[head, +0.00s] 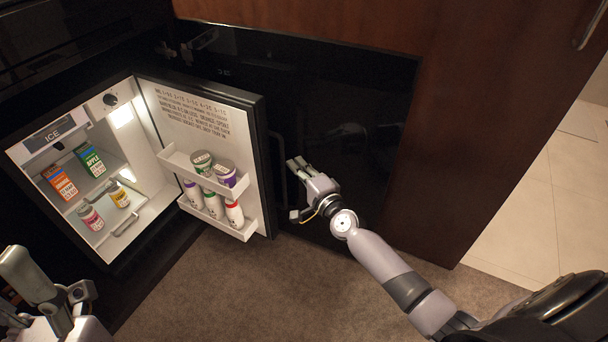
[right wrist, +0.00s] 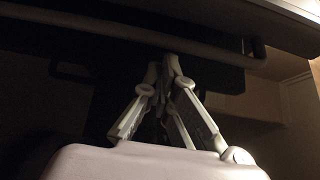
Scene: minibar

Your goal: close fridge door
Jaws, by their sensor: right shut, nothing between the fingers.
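The fridge (head: 52,152) stands open at the left in the head view. Its door (head: 246,145) is swung wide out, with its white inner side and shelves showing. A dark handle (head: 279,165) is partly visible on the door's outer side. My right gripper (head: 294,165) is shut and empty, just right of the door's outer side near the handle. In the right wrist view its closed fingers (right wrist: 172,62) point toward a dark bar (right wrist: 130,34); I cannot tell if they touch. My left gripper (head: 40,290) is partly in view at the lower left, its fingertips unclear.
Small bottles and tubs stand in the door shelves (head: 193,170). Cartons (head: 62,182) and jars (head: 90,217) stand inside the fridge. A dark panel (head: 340,100) and a brown wood cabinet (head: 490,110) lie behind my right arm. The carpet (head: 250,295) before the door is clear.

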